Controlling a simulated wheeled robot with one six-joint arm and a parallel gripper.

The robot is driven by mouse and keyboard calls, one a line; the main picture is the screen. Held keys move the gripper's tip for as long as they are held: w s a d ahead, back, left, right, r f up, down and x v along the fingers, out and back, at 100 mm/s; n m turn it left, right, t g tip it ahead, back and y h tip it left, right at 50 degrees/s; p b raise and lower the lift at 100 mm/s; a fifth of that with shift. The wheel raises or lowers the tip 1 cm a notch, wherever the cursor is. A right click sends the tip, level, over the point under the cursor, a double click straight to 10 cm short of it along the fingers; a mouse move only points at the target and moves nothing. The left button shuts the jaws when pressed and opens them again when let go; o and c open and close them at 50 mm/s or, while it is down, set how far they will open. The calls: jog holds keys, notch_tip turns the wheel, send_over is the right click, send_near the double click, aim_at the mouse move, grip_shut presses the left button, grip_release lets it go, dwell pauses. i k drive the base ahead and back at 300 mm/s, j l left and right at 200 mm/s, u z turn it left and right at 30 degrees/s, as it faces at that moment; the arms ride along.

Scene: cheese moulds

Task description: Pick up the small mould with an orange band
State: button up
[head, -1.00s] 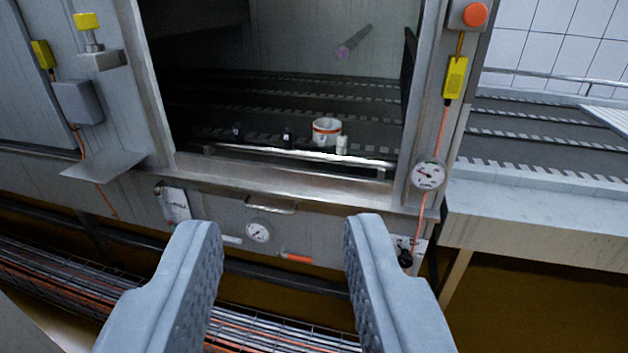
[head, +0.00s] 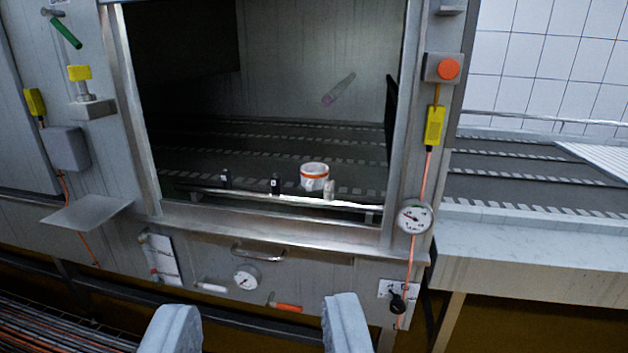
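The small white mould with an orange band (head: 314,177) stands upright inside the open machine, on the dark slatted conveyor just behind the front rail. A small pale fitting (head: 329,190) on the rail partly covers its lower right side. My gripper (head: 258,335) is at the bottom of the head view, outside the machine, with its two grey fingers wide apart and nothing between them. It is well in front of the mould and apart from it. Only the upper parts of the fingers show.
A metal rail (head: 285,200) and sill (head: 270,227) cross the front of the opening. Right of it, the frame post carries a red button (head: 448,68) and a gauge (head: 414,217). A metal shelf (head: 86,213) juts out at left. Free room surrounds the mould behind the rail.

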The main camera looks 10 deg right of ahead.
aim_at(313, 175)
jog(key=i+j+z, duration=0.1)
jog(key=i+j, duration=0.3)
jog(key=i+j+z, duration=0.1)
jog(key=i+j, duration=0.25)
jog(key=j, duration=0.25)
